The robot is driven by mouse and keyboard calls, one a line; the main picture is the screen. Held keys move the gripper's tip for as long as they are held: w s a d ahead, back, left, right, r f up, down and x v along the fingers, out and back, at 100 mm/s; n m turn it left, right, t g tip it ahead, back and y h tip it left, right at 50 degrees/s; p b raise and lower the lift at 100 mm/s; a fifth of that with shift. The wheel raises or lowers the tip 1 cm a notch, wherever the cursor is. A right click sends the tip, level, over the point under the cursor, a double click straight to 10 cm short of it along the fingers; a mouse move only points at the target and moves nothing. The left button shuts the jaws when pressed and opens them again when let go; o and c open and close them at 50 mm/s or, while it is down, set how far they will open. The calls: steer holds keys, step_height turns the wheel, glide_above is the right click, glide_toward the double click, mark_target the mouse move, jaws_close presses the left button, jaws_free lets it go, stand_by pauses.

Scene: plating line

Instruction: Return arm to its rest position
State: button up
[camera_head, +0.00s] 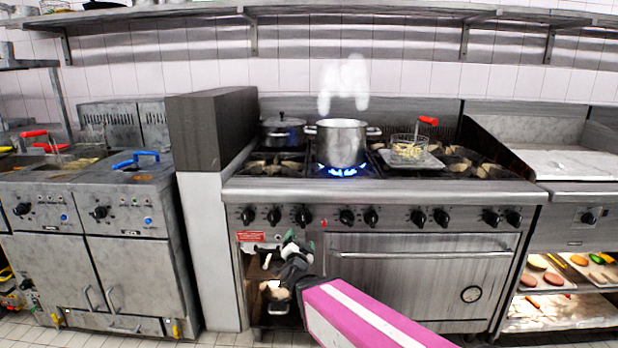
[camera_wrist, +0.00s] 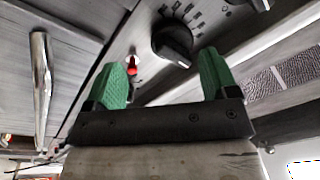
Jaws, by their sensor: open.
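My pink arm reaches up from the bottom of the head view, with my gripper (camera_head: 290,240) in front of the stove's left front, below the row of knobs. In the wrist view my gripper (camera_wrist: 170,78) shows two green fingers spread wide apart, with nothing between them. Behind the fingers are the stove's front panel, a black knob (camera_wrist: 173,42) and a red indicator (camera_wrist: 132,66). Whether the fingers touch the panel I cannot tell; they seem apart from it.
The stove (camera_head: 425,265) bears a steaming pot (camera_head: 341,143) over a blue flame, a dark lidded pot (camera_head: 283,132) and a red-handled basket (camera_head: 409,150) on a tray. Fryers (camera_head: 130,255) stand left. Right, an open shelf (camera_head: 560,312) holds trays of food. A wall shelf (camera_head: 350,14) runs above.

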steer(key=s+d+f+n+g+y, duration=0.1)
steer(key=d+f+n+g+y, duration=0.4)
steer(key=d+f+n+g, duration=0.45)
steer(key=s+d+f+g+h, duration=0.2)
steer(key=s+d+f+g, duration=0.1)
steer(key=s+d+g, duration=0.2)
steer(key=s+d+f+m+g+h, duration=0.1)
steer(key=s+d+f+g, duration=0.3)
steer(key=d, duration=0.4)
steer(key=shift+s+g+h, duration=0.5)
steer(key=shift+s+g, duration=0.05)
steer(key=shift+s, duration=0.65)
